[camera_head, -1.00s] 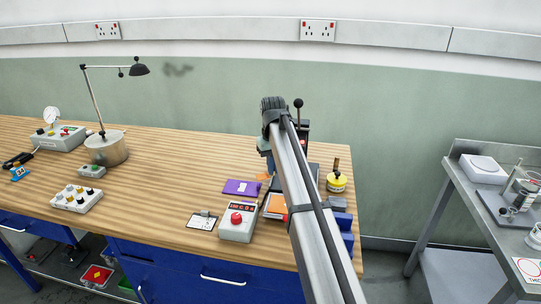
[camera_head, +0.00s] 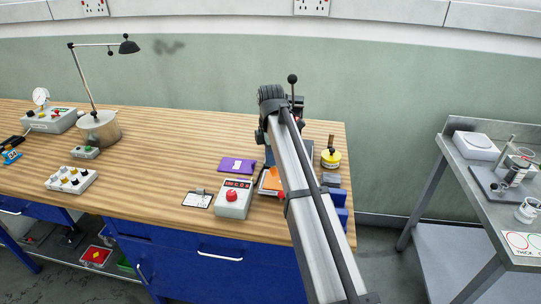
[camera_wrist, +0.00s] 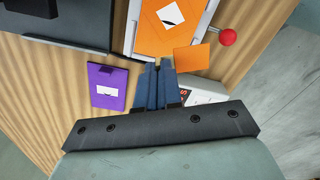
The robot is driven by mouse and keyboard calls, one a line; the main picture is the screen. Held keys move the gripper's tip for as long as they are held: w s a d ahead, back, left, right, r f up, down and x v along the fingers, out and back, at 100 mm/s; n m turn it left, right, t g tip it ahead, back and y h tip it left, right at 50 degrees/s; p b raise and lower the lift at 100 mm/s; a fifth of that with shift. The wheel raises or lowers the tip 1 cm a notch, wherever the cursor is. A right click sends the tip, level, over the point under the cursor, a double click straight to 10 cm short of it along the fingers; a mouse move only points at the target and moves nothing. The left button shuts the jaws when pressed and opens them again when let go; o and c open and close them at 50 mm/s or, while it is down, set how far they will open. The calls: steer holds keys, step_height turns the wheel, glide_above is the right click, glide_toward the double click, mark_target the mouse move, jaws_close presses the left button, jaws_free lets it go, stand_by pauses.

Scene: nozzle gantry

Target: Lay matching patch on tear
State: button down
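An orange sheet (camera_wrist: 168,25) with a white diamond and a dark slit on it lies in a pale frame at the top of the wrist view. Its orange also shows beside my arm in the head view (camera_head: 269,181). A small plain orange patch (camera_wrist: 191,58) shows at the frame's lower right edge, right beside my fingertips; I cannot tell whether they touch. My gripper (camera_wrist: 160,65) has its blue fingers close together, with nothing clearly between them. A purple piece (camera_wrist: 107,88) with a white, dark-marked rectangle lies left of the fingers; the head view shows it too (camera_head: 237,165).
A grey box with a red knob (camera_head: 232,198) stands in front of the purple piece. A clipboard (camera_head: 197,199) lies left of it. A yellow-topped pot (camera_head: 330,158) stands right of my arm.

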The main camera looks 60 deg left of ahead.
mark_target(271, 180)
steer(key=n, duration=0.5)
steer(key=shift+n, duration=0.4)
steer(key=n, duration=0.4)
steer(key=shift+n, duration=0.3)
steer(key=shift+f, duration=0.15)
steer(key=shift+f, duration=2.35)
steer(key=shift+f, duration=0.75)
steer(key=c, duration=1.2)
jaws_free()
